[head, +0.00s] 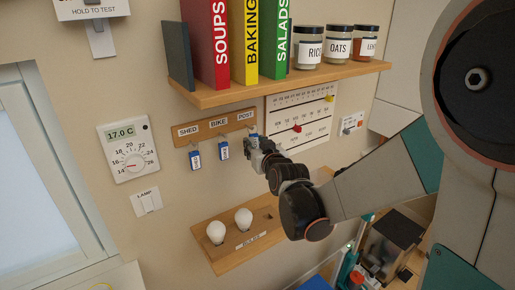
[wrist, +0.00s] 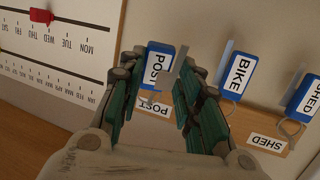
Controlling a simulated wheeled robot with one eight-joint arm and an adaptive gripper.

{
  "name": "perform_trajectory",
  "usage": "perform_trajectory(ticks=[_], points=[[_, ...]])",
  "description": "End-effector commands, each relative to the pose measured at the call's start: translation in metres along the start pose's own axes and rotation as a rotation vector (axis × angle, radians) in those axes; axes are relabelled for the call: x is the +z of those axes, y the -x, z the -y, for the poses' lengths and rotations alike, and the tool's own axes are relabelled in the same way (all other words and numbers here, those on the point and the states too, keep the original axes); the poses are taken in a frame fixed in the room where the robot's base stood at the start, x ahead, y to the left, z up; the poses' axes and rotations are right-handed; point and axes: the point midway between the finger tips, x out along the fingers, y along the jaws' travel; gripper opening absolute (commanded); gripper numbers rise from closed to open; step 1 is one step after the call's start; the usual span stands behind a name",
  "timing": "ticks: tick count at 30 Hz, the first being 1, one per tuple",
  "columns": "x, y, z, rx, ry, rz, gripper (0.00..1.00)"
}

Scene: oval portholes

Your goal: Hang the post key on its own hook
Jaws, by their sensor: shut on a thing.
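The post key, with a blue-and-white tag reading POST (wrist: 156,68), is between the fingers of my gripper (wrist: 165,75) in the wrist view. My gripper is shut on it. In the head view my gripper (head: 254,143) is at the right end of the wooden key rack (head: 203,131), just below the POST label (head: 245,116), and mostly hides the key. The wrist view shows the POST label (wrist: 154,107) right beside the tag. I cannot tell whether the key's ring is on the hook. The bike key (head: 223,151) and shed key (head: 195,160) hang under their own labels.
A shelf (head: 290,82) with books and jars is above the rack. A calendar board (head: 315,115) is close on the right. A bulb shelf (head: 225,255) with two bulbs juts out below. A thermostat (head: 130,150) is to the left.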

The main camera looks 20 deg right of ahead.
Motion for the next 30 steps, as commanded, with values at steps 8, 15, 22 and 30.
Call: perform_trajectory(ticks=[8, 15, 22, 30], points=[[0.002, -0.015, 0.005, -0.001, -0.001, 0.000, 0.00], [0.005, -0.023, 0.007, -0.001, -0.001, 0.000, 0.00], [0.006, -0.025, 0.007, -0.001, -0.001, 0.001, 0.00], [0.007, -0.024, 0.007, -0.001, -0.001, 0.003, 0.00]])
